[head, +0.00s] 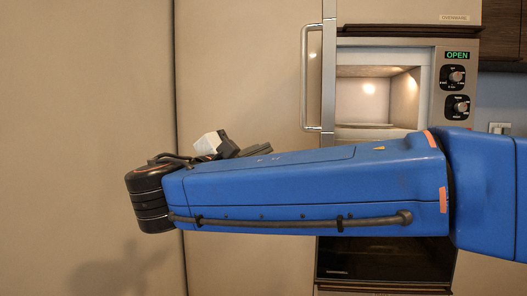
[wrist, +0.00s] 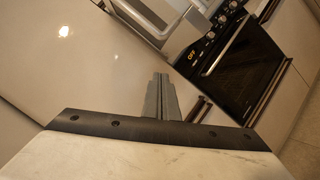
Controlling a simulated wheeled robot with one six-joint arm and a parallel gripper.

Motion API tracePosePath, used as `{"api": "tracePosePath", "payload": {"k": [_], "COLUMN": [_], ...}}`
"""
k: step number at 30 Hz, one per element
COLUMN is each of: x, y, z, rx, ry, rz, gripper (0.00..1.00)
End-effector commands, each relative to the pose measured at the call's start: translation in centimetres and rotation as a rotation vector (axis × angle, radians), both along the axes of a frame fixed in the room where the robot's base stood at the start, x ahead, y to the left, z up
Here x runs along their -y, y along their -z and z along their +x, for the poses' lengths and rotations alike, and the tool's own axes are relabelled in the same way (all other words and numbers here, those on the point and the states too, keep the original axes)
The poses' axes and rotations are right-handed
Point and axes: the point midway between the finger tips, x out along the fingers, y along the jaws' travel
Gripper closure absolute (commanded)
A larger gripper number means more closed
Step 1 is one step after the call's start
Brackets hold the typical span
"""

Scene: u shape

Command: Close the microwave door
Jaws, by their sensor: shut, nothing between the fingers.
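The microwave (head: 375,95) is built into the cabinet wall in the head view, with its lit interior exposed and a green OPEN display. Its door (head: 329,75) stands swung out at the left side of the opening, seen nearly edge-on, with a long metal handle (head: 305,80) on its left. In the wrist view a pale frame-like part, probably the door and handle (wrist: 190,20), shows at the top, beyond the fingers. My gripper (wrist: 160,78) is shut and empty, apart from that part. In the head view my blue arm hides most of the gripper and the area below the microwave.
An oven (wrist: 240,65) with a dark glass front and an OFF display is right of the fingers in the wrist view. It partly shows below my arm in the head view (head: 385,260). Tall beige cabinet panels (head: 235,70) fill the left side.

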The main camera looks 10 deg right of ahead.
Motion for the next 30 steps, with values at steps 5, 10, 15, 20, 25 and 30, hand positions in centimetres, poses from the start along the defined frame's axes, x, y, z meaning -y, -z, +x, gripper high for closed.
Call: {"api": "tracePosePath", "payload": {"k": [5, 10, 15, 20, 25, 30], "x": [1.9, 3.4, 5.0, 6.6, 7.7, 8.2], "y": [-0.3, -0.5, -0.8, -1.8, -2.6, -2.9], "z": [1.7, 3.4, 4.9, 4.6, 3.8, 3.5], "rx": [0.0, -0.002, -0.001, 0.001, 0.0, -0.001], "ry": [0.004, 0.002, 0.004, 0.0, 0.0, 0.0], "rz": [0.001, 0.001, 0.0, 0.002, 0.002, 0.001], "gripper": [1.0, 1.0, 1.0, 1.0, 1.0, 1.0]}}
